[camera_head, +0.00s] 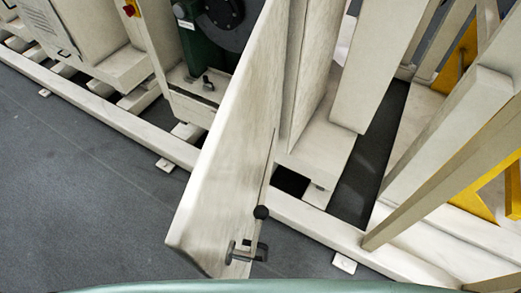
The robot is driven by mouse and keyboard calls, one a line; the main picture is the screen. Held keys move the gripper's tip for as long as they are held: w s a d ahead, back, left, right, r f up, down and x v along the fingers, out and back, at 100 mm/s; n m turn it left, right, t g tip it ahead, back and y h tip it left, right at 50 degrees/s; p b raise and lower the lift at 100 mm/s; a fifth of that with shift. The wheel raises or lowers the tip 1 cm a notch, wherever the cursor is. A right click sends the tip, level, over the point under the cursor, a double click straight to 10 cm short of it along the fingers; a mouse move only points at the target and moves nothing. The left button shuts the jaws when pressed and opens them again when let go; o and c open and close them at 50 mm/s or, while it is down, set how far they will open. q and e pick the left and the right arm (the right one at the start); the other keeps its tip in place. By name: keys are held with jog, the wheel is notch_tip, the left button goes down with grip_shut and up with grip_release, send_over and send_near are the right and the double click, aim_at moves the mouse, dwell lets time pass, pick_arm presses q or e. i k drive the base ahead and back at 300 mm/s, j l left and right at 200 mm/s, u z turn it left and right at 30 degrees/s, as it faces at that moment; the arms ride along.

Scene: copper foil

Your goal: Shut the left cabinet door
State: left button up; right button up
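A tall cream cabinet door (228,145) stands swung open in the middle of the head view, its near edge reaching out over the floor toward me. Behind the door the cabinet interior is partly open, with a green machine part (209,42) and a dark round disc (224,12) inside. Neither of my grippers is in view, so nothing is seen touching the door.
A cream base rail (110,115) with small feet runs along the machine. Cream posts and yellow parts (456,62) stand at the right. A red knob (130,9) shows at the upper left. Grey floor (75,200) at the left is clear. A pale green edge (260,286) crosses the bottom.

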aim_at(230, 177)
jog(key=k+l, duration=0.1)
jog(key=k, duration=0.25)
jog(key=k+l+u, duration=0.25)
jog(key=k+l, duration=0.6)
jog(key=k, duration=0.1)
